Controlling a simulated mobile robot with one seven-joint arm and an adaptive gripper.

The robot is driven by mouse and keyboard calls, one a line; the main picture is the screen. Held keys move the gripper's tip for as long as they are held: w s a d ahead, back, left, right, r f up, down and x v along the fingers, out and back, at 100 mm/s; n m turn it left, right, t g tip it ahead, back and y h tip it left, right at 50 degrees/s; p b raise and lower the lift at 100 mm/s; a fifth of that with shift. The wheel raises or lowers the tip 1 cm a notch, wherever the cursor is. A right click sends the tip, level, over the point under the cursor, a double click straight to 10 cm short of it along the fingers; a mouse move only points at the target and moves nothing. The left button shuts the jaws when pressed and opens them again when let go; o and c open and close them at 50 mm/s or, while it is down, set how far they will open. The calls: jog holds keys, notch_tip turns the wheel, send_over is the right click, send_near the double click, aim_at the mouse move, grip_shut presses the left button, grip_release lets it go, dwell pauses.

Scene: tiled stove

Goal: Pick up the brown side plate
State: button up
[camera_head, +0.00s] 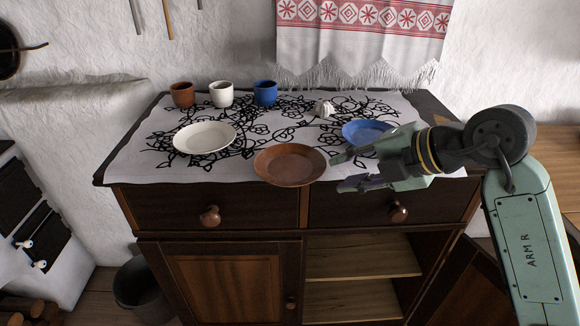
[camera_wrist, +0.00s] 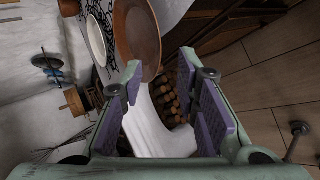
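The brown side plate (camera_head: 290,164) lies at the front edge of the cloth-covered cabinet top, near the middle. In the wrist view the brown plate (camera_wrist: 137,36) shows at the top, ahead of the fingers. My gripper (camera_head: 340,171) is just right of the plate, pointing left, its fingers apart with nothing between them. In the wrist view my gripper (camera_wrist: 165,100) also shows open, with purple pads on both sides. The fingertips are close to the plate's right rim; whether they touch it I cannot tell.
A cream plate (camera_head: 205,137) lies left of the brown one, and a blue plate (camera_head: 366,131) lies behind my gripper. Brown (camera_head: 182,95), white (camera_head: 221,94) and blue (camera_head: 265,93) cups stand at the back. A garlic bulb (camera_head: 323,108) sits back right. Drawer knobs (camera_head: 398,214) protrude in front.

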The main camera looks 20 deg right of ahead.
aim_at(316, 177)
jog(key=p+x, duration=0.1)
jog(key=x, duration=0.2)
jog(key=p+x, duration=0.1)
jog(key=x, duration=0.1)
jog(key=shift+w+a, duration=0.3)
jog(key=shift+a, duration=0.15)
jog(key=shift+w+a+f, duration=0.1)
jog(key=shift+w+f, duration=0.2)
jog(key=shift+f, duration=0.15)
jog(key=shift+c, duration=0.6)
grip_shut()
